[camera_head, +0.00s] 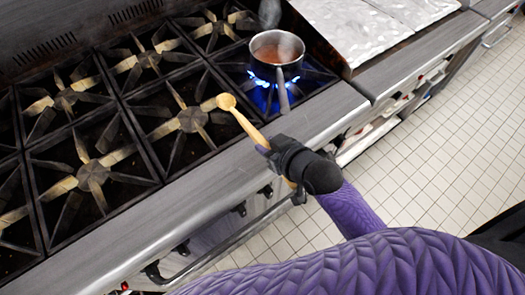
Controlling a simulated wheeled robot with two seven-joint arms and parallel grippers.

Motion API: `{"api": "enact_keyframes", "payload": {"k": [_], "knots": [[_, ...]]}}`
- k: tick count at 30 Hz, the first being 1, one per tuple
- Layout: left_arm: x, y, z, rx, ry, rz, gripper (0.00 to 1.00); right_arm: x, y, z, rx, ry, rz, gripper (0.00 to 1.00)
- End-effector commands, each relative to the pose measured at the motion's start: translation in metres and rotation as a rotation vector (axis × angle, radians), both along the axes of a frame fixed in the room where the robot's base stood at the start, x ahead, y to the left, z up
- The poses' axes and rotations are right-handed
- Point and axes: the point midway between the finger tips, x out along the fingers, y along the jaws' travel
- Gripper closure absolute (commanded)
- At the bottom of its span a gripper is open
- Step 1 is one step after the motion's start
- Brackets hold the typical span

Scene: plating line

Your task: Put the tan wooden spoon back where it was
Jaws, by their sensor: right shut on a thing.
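My right gripper (273,153) is shut on the tan wooden spoon (241,118) by its handle. The spoon's bowl points up and left, above the front of the stove, left of the pot. A small part of the handle shows below the gripper. The fingertips are small and partly hidden by the gripper body. My left gripper is not in view.
A steaming pot (276,55) of reddish-brown liquid stands on a lit burner with blue flames, its handle toward me. Black grates (92,175) on the left are empty. A metal griddle (365,35) lies to the right. The stove's front ledge (215,185) is bare.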

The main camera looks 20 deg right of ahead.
Motion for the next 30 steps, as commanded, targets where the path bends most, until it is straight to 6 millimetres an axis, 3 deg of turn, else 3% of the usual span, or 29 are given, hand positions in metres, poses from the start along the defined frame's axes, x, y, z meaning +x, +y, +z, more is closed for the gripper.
{"api": "enact_keyframes", "payload": {"k": [5, 17, 18, 22, 30], "knots": [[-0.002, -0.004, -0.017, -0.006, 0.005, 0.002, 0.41, 0.000, 0.001, -0.035, 0.002, 0.002, 0.000, 1.00], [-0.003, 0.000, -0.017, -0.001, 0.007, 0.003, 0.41, 0.000, 0.000, -0.038, 0.001, -0.002, 0.000, 1.00], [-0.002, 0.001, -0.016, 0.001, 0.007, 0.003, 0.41, 0.000, 0.000, -0.037, 0.001, -0.002, 0.000, 0.57], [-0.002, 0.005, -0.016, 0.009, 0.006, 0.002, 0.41, 0.000, 0.000, -0.037, 0.001, -0.002, -0.001, 0.31], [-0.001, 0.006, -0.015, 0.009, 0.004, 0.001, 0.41, 0.000, 0.000, -0.036, 0.001, -0.002, -0.001, 0.31]]}}
